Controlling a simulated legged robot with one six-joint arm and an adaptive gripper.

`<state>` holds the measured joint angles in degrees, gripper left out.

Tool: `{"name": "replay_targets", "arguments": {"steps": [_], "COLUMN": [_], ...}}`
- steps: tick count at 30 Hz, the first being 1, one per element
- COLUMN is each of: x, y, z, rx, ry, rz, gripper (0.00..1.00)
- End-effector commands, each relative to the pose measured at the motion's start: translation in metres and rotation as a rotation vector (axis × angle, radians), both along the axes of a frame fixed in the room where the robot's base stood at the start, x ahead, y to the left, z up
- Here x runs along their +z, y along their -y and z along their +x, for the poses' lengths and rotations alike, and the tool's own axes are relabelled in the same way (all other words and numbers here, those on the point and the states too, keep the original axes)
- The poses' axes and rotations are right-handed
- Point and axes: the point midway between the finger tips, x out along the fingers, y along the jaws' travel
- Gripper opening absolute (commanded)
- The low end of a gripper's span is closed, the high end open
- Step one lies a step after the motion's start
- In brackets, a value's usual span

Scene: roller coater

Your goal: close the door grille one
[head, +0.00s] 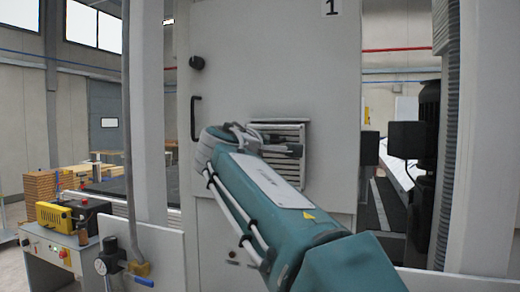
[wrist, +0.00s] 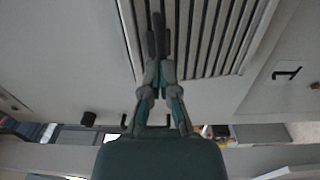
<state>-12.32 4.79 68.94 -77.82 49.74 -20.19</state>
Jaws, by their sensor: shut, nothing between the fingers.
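A pale grey door (head: 330,80) marked with a black "1" stands upright in the middle of the head view. It has a slatted grille (head: 292,138), partly hidden by my teal arm, and a black handle (head: 195,119) at its left edge. In the wrist view the grille (wrist: 215,35) fills the top middle, with the "1" to its right. My gripper (wrist: 157,22) is shut and empty, its fingertips in front of the slats. I cannot tell whether they touch. How far the door stands open is unclear.
A black knob (head: 196,62) sits above the handle. A yellow device (head: 67,215) on a white cabinet and a gauge with a blue-handled valve (head: 110,259) stand at lower left. Dark machinery (head: 425,140) and a grey ribbed column stand at right.

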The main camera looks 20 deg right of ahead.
Motion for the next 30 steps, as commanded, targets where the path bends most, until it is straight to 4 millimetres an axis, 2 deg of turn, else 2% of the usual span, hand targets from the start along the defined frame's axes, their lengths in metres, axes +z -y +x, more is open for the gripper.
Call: {"name": "replay_targets", "arguments": {"steps": [12,30], "x": [0.009,0.011], "y": [0.011,0.014], "z": [0.015,0.019], "rx": [-0.001,0.0], "ry": [0.001,0.002], "rz": [-0.001,-0.001], "gripper": [0.0,0.0]}}
